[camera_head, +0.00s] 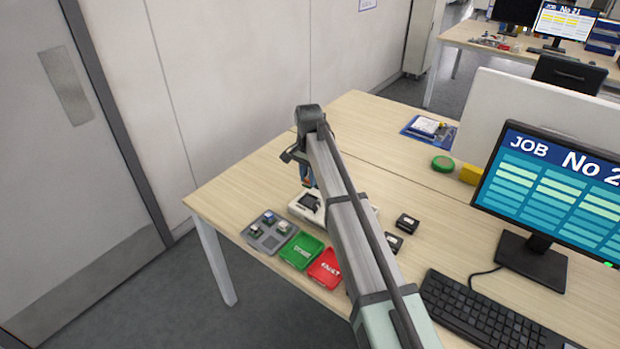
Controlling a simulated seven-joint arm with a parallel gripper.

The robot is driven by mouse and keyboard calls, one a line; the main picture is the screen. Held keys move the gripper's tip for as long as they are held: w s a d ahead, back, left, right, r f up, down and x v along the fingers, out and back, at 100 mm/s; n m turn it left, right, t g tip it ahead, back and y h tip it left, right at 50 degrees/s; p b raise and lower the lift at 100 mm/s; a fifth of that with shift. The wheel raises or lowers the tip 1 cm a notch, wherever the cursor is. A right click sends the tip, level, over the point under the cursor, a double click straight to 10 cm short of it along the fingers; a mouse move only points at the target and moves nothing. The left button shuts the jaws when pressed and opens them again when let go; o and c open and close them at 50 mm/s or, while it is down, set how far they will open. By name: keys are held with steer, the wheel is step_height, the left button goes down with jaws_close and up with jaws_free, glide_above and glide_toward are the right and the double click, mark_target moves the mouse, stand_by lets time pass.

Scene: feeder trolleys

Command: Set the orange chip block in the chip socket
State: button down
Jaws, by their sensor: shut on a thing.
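My gripper (307,184) is above the left part of a white device (297,208) on the wooden table, pointing down. The jaws are small in this view and partly behind my arm. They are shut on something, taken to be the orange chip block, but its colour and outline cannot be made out. The dark square chip socket (310,202) is in the device's top, just below the jaws. A gap or contact between the held thing and the socket cannot be told. My arm covers the device's middle.
A grey tray (270,246) with several small chip blocks, a green bin (301,251) and a red bin (325,268) line the front edge. Two black boxes (407,223) lie right of my arm. A keyboard (485,311) and monitor (555,190) stand further right.

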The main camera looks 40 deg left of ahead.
mark_target(310, 202)
steer(key=shift+f+m, duration=0.15)
steer(key=shift+m, duration=0.15)
steer(key=shift+f, duration=2.9)
steer(key=shift+f, duration=0.35)
steer(key=c, duration=0.9)
jaws_free()
steer(key=shift+c, duration=0.2)
steer(key=shift+o, duration=0.4)
steer(key=shift+d, duration=0.15)
steer(key=r, duration=1.3)
steer(key=shift+a+r, duration=0.25)
steer(key=shift+r, duration=0.15)
